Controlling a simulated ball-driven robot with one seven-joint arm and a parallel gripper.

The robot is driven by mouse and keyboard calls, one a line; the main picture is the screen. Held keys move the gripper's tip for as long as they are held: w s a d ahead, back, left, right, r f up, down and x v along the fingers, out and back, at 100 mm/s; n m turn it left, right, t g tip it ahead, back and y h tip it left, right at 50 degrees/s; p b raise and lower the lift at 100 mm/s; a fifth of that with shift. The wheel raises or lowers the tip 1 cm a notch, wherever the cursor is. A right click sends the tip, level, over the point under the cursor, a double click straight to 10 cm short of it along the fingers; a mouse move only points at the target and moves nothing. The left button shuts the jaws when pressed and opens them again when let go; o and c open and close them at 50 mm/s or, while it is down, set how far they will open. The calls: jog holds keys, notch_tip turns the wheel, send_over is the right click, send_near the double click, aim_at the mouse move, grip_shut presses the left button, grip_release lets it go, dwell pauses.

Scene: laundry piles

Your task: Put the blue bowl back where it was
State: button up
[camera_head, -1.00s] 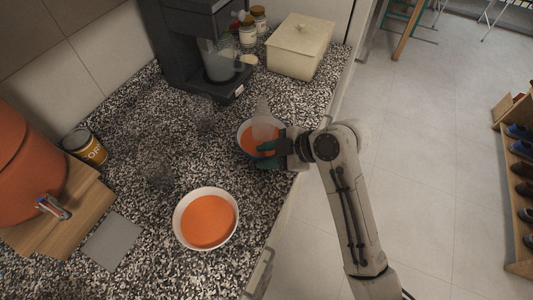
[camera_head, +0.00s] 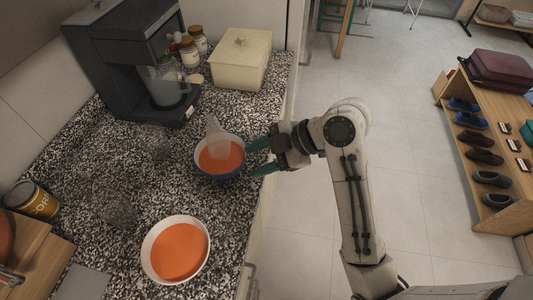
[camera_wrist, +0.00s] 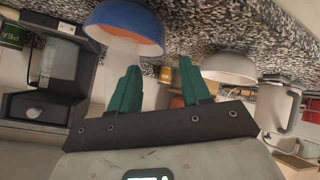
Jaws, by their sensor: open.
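The blue bowl (camera_head: 221,172), orange inside, rests on the speckled counter (camera_head: 100,150) near its right edge, with a translucent cup-like object (camera_head: 215,137) in or over its far-left rim. My gripper (camera_head: 258,158) is open and empty just to the right of the bowl, its green fingers apart from the rim. In the wrist view, whose picture is upside down, the blue bowl (camera_wrist: 125,20) lies beyond the left finger, and the open fingertips (camera_wrist: 160,70) have nothing between them.
A white bowl (camera_head: 150,262) with an orange inside stands nearer on the counter. A coffee machine (camera_head: 125,60), a cream lidded box (camera_head: 240,62) and jars (camera_head: 190,55) stand behind. Faint clear glasses (camera_head: 118,208) stand at left. Open floor lies right of the counter edge.

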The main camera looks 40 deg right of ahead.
jog(key=s+d+f+m+g+h, duration=0.2)
jog(key=s+f+m+g+h, duration=0.4)
jog(key=s+f+m, duration=0.9)
jog(key=s+f+h, duration=0.1)
jog(key=s+f, duration=0.1)
jog(key=s, duration=0.3)
jog(key=shift+s+d, duration=0.25)
jog(key=shift+s, duration=0.1)
jog(key=shift+f, duration=0.1)
jog(key=shift+c, duration=0.4)
